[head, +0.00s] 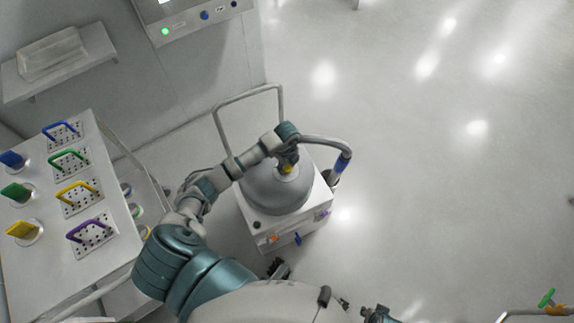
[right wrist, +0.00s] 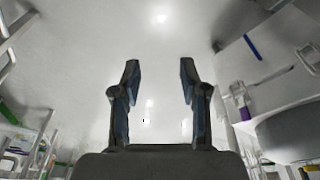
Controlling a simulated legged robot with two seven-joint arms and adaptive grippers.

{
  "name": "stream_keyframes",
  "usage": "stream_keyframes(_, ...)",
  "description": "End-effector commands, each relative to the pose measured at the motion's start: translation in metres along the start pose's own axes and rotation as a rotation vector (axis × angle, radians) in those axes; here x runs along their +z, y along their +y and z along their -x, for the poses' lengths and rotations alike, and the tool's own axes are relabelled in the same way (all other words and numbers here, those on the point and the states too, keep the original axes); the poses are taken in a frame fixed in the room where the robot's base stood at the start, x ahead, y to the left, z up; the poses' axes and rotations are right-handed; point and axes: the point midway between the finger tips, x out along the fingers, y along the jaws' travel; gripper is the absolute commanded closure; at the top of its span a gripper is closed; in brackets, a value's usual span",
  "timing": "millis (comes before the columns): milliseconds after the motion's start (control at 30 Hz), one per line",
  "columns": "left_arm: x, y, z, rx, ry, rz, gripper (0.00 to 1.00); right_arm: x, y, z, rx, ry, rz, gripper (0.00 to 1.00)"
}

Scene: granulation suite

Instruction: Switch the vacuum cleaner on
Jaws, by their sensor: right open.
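The vacuum cleaner (head: 275,192) stands on the floor in the middle of the head view, a grey dome on a white box. A hose with a blue cuff (head: 343,163) curves off its top right. Its front carries small orange (head: 273,239), blue and purple parts; I cannot tell which is the switch. My left gripper (head: 288,158) is over the dome's top by a small yellow part; its fingers are too hidden to judge. My right gripper (right wrist: 157,90) is open and empty in the right wrist view. The vacuum's dome (right wrist: 290,132) shows there at the right, upside down.
A trolley (head: 80,235) at the left holds several coloured handles. A wall panel (head: 185,15) with a green light is above the vacuum, and a metal rail (head: 216,120) stands behind it. Open floor (head: 440,170) lies right. Green and orange parts (head: 548,300) are at lower right.

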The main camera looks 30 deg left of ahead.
Motion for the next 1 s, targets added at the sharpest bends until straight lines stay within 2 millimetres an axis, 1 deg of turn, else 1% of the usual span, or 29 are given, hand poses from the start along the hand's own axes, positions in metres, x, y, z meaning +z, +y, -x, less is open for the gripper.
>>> stream_keyframes(267,-0.001,-0.001,0.001,-0.005,0.006,-0.013,0.90,0.000,0.000,0.000,0.000,0.002,0.000,0.56)
stream_keyframes(467,0.001,-0.002,0.001,-0.006,0.003,-0.078,0.90,-0.001,-0.001,-0.003,-0.001,0.006,0.000,0.56)
stream_keyframes(633,0.002,-0.002,0.002,-0.005,0.000,-0.193,0.90,0.001,-0.001,-0.013,-0.002,0.002,0.001,0.56)
stream_keyframes(700,0.002,-0.002,0.002,-0.005,-0.001,-0.252,0.90,0.001,-0.002,-0.021,-0.004,0.001,0.004,0.56)
stream_keyframes(1000,0.002,-0.002,0.002,-0.006,-0.002,-0.536,0.90,0.006,-0.003,-0.035,-0.003,-0.007,0.004,0.56)
